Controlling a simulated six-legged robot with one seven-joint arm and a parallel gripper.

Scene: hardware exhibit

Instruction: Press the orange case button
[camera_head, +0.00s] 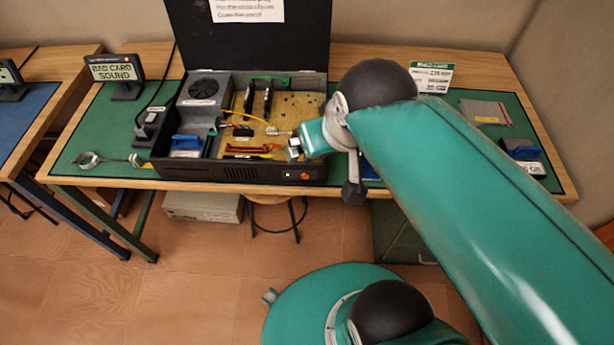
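The black computer case (262,173) lies open on the table, its lid raised at the back. The small orange button (305,176) is on the right part of the case's front face. A tiny pale spot is just left of it. My gripper (292,148) reaches in from the right and hangs over the right part of the case, above and slightly left of the button in the picture. It appears apart from the button. Its fingertips are small here, and I cannot tell whether they are open or shut.
A sign reading "BAD CARD SOUND" (114,70) stands at the left. A silver tool (105,160) lies near the table's front-left edge. A small price sign (431,77) stands behind my arm. A blue-handled item (522,150) sits at the far right.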

